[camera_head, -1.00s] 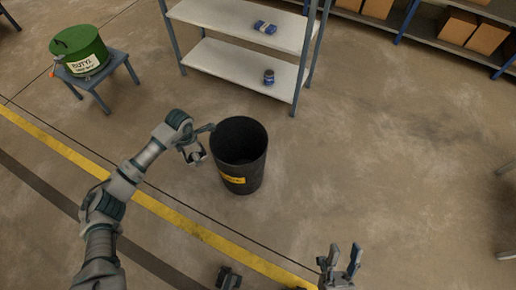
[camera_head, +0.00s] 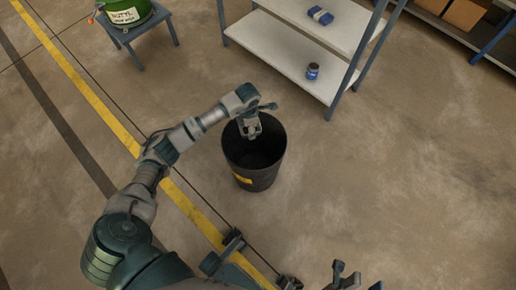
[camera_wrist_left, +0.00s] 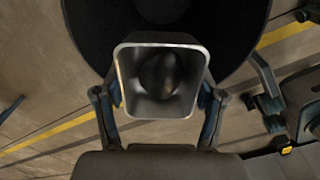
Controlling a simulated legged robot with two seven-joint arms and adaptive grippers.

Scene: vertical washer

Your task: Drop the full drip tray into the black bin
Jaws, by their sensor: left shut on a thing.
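The black bin (camera_head: 266,178) stands upright on the floor, open at the top, with a yellow label. My left gripper (camera_head: 250,130) is at the bin's back-left rim, over its opening in the head view. In the left wrist view it is shut on the drip tray (camera_wrist_left: 134,101), a square metal cup with a dark rounded area inside. The bin (camera_wrist_left: 88,32) shows behind the tray there. The tray is hard to make out in the head view. My right gripper (camera_head: 357,277) is open and empty at the bottom edge, away from the bin.
A shelf unit (camera_head: 290,48) with a blue item and a small blue can (camera_head: 312,71) stands behind the bin. A green drum (camera_head: 128,12) sits on a stool at upper left. The floor right of the bin is clear.

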